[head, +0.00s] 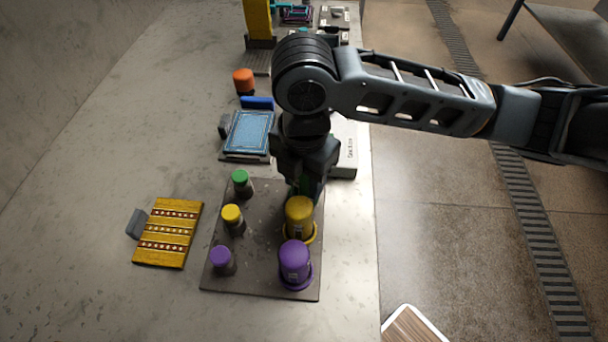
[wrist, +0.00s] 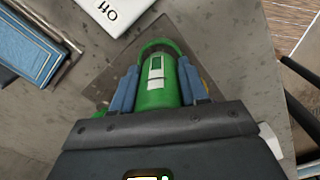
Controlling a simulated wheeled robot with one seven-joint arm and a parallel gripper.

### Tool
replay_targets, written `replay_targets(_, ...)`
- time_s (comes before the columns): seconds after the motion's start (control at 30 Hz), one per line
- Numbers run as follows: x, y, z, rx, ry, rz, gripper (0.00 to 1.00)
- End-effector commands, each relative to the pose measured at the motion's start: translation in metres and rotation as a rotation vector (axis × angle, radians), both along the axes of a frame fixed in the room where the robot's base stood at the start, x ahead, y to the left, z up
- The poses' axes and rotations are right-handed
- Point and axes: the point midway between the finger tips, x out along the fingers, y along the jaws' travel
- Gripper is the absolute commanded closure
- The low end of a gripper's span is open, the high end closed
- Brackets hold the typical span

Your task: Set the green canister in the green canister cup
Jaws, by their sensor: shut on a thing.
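The green canister (wrist: 155,95) has a pale label and is between the blue finger pads of my gripper (wrist: 162,84) in the wrist view. My gripper (head: 305,188) is shut on it. In the head view only a little green shows beneath the gripper, at the back right of the dark board. The green canister cup (wrist: 161,42) shows as a green curved rim just beyond the canister's far end. The rest of the cup is hidden. I cannot tell whether the canister is inside the rim or above it.
On the dark board (head: 263,268), a yellow canister (head: 299,216) and purple canister (head: 295,262) stand in matching cups at right. Smaller green-capped (head: 240,182), yellow-capped (head: 232,219) and purple-capped (head: 222,260) containers stand at left. A blue book (head: 249,132) and white box (head: 345,150) lie behind.

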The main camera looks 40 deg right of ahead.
Motion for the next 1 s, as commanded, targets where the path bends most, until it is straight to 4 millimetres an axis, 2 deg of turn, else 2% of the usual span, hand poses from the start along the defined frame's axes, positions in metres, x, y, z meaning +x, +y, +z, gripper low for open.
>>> replay_targets(0.9, 0.0, 0.0, -0.013, 0.0, 0.0, 0.0, 0.83)
replay_targets(0.93, 0.0, 0.0, -0.012, 0.0, 0.0, 0.0, 0.54)
replay_targets(1.0, 0.0, 0.0, -0.012, 0.0, 0.0, 0.0, 0.48)
